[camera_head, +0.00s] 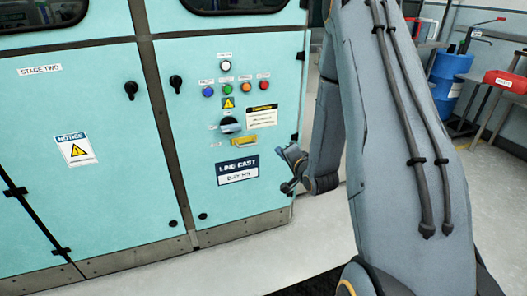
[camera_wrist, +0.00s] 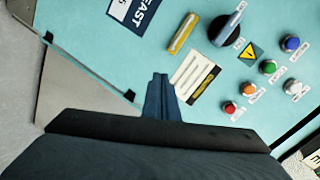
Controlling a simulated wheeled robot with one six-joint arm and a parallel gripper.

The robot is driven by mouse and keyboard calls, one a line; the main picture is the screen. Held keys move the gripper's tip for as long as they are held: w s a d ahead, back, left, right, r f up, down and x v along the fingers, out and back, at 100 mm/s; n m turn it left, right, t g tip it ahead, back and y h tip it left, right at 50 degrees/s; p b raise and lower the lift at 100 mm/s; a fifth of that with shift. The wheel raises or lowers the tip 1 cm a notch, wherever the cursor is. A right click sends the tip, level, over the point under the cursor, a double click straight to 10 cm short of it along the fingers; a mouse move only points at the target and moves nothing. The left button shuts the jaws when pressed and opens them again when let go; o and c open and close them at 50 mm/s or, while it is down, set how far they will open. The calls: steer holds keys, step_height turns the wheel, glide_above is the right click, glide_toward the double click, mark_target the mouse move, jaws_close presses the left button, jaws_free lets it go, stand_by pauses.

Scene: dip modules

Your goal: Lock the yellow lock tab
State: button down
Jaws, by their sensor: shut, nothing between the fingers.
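In the wrist view the yellow tab (camera_wrist: 182,33) lies up and to the right of my fingertips, beside the rotary switch (camera_wrist: 226,26). My gripper (camera_wrist: 158,78) is shut and empty, with its fingertips near the white caution label (camera_wrist: 195,78). In the head view my gripper (camera_head: 291,152) is to the right of the tab and slightly lower, apart from it, near the cabinet's right edge.
Blue, green, orange and red buttons (camera_head: 227,89) and a white one sit above the switch. The LINE EAST plate (camera_head: 237,171) is below the tab. A blue barrel (camera_head: 450,80) and a red box (camera_head: 505,82) stand at the right. The floor before the cabinet is clear.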

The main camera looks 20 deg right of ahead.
steer(key=shift+d+f+m+t+b, duration=0.7)
steer(key=shift+d+f+m+t, duration=0.15)
steer(key=shift+m+t, duration=0.4)
steer(key=shift+r, duration=0.1)
steer(key=w+a+f, duration=0.1)
steer(key=w+a, duration=0.3)
steer(key=w, duration=0.6)
steer(key=shift+w+f+b, duration=0.15)
steer(key=shift+w+b, duration=0.2)
steer(key=shift+w, duration=0.05)
